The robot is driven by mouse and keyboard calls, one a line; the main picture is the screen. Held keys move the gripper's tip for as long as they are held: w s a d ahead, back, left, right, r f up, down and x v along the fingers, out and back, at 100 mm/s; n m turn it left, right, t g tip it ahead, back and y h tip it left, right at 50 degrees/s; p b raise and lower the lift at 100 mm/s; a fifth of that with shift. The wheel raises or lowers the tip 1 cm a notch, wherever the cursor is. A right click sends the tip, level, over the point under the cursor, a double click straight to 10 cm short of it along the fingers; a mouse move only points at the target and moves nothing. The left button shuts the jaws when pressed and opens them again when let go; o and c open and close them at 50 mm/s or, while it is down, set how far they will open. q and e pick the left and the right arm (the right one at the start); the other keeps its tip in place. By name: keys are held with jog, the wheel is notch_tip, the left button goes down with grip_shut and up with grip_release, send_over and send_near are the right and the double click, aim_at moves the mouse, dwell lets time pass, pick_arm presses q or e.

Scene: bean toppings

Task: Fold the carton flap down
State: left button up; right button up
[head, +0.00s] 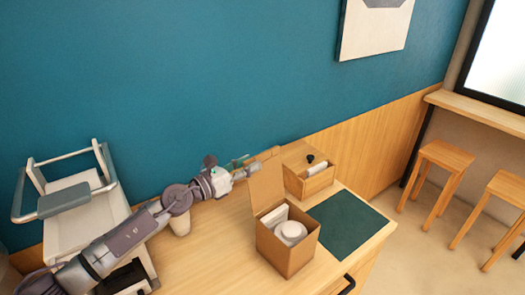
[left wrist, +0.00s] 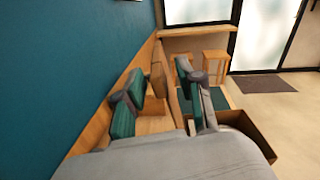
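A brown cardboard carton (head: 286,252) stands on the wooden table, with its flap (head: 267,186) upright at the back left edge. Inside are a round white lidded container (head: 291,231) and another white item. My left gripper (head: 243,167) is beyond and left of the flap, above the table. In the left wrist view its two green-padded fingers (left wrist: 165,112) are spread apart, and I see nothing held. The carton (left wrist: 258,138) shows at the right there, partly hidden by a finger. I cannot tell whether a finger touches the flap. My right gripper is not in view.
A wooden box (head: 318,181) with a black-knobbed item stands behind the carton. A dark green mat (head: 346,221) lies to its right. A white cart (head: 72,215) is at the left. The front left tabletop is clear.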

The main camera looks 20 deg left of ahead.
aim_at(261, 158)
pick_arm(q)
jog(key=x, duration=0.5)
jog(key=shift+w, duration=0.2)
jog(key=c, duration=0.5)
jog(key=shift+c, duration=1)
grip_shut()
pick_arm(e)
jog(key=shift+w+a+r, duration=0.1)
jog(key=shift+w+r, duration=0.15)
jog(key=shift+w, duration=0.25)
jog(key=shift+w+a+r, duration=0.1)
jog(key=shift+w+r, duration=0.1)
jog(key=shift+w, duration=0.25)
